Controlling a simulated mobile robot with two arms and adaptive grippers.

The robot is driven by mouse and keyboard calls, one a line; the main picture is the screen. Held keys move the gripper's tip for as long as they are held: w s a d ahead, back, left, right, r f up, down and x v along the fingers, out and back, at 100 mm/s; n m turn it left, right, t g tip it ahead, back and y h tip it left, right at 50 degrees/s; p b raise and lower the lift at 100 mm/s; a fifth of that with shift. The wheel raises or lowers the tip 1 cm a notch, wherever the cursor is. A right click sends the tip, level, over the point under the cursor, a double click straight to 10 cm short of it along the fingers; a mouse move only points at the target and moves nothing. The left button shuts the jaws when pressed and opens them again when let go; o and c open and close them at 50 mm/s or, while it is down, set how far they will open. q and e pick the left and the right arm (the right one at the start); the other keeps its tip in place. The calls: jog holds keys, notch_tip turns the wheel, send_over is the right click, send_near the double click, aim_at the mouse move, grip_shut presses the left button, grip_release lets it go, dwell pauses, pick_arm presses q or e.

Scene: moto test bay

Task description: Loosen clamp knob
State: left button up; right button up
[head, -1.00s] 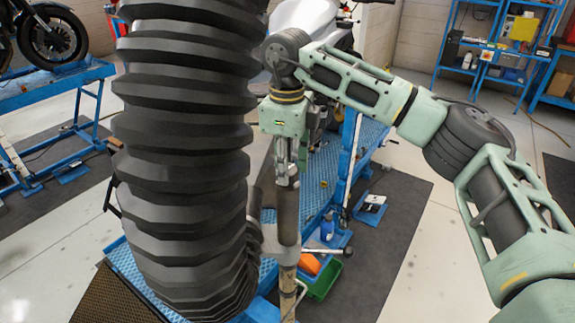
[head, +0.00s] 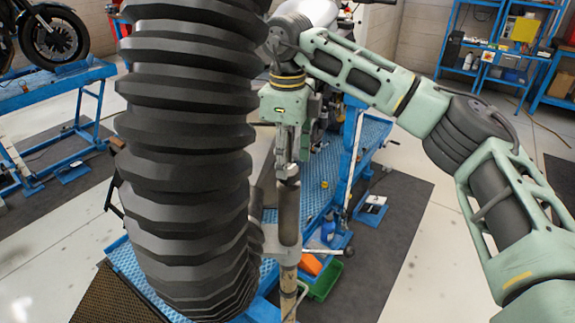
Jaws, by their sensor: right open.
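A clamp bracket (head: 282,258) of grey metal sits on an upright pole (head: 289,215) in the lower middle of the head view. A thin bar with a dark round end (head: 348,252) sticks out to its right; I cannot tell whether this is the clamp knob. My right gripper (head: 287,170) points down over the top of the pole, above the bracket. Its jaws are open, seen edge-on, and whether they touch the pole is unclear. My left gripper is not in view.
A large black ribbed hose (head: 185,150) hides much of the left centre. A blue motorcycle lift (head: 318,190) stands behind the pole. Orange and green bins (head: 322,280) lie low beside it. A blue shelf rack (head: 480,45) is at the back right. Open floor lies right.

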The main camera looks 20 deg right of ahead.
notch_tip(320, 180, up, 9)
jog(key=shift+a+r, duration=0.15)
jog(key=shift+r, duration=0.05)
